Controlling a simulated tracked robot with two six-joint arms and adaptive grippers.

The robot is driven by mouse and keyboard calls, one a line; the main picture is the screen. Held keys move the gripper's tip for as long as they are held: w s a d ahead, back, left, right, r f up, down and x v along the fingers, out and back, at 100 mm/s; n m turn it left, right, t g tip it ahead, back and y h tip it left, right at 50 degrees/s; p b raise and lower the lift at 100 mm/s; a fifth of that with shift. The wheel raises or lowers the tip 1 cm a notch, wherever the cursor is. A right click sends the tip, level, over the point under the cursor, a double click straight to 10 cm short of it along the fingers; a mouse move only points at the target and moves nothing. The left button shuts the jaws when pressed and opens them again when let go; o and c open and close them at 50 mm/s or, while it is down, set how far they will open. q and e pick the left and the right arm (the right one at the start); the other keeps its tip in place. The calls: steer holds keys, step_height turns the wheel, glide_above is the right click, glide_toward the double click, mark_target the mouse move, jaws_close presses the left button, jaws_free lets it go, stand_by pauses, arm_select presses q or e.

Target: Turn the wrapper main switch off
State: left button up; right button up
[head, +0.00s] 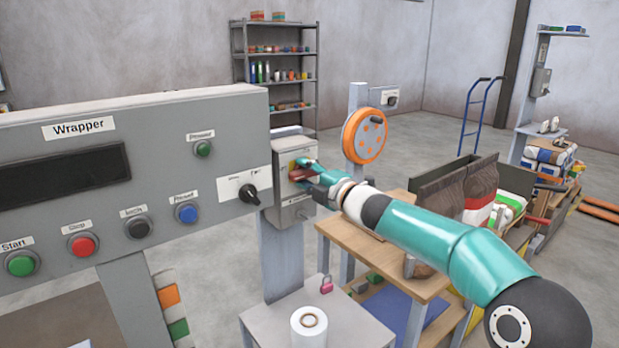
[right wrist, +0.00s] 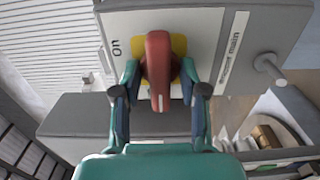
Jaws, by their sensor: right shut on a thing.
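The wrapper main switch is a grey box (head: 292,208) on a post, right of the Wrapper panel (head: 130,175). In the right wrist view its red handle (right wrist: 158,70) sits on a yellow plate (right wrist: 178,46), beside the labels "On" and "main". My right gripper (head: 303,172) is at the front of the box. In the right wrist view its two fingers (right wrist: 159,92) stand on either side of the red handle, shut on it. The gripper partly hides the handle in the head view. My left gripper is not in view.
The panel carries a green Start button (head: 22,263), a red Stop button (head: 83,244) and a black selector knob (head: 249,194). An orange handwheel (head: 364,137) stands behind the box. A white roll (head: 309,326) and a pink padlock (head: 326,284) are below.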

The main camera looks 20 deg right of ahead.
steer(key=shift+a+f, duration=0.1)
steer(key=shift+f, duration=0.2)
steer(key=o, duration=0.7)
steer(key=shift+o, duration=0.2)
steer(key=shift+r, duration=0.1)
steer(key=shift+s, duration=0.1)
steer(key=shift+s+d, duration=0.2)
steer(key=shift+s, duration=0.05)
steer(key=v, duration=1.1)
steer(key=shift+s, duration=0.15)
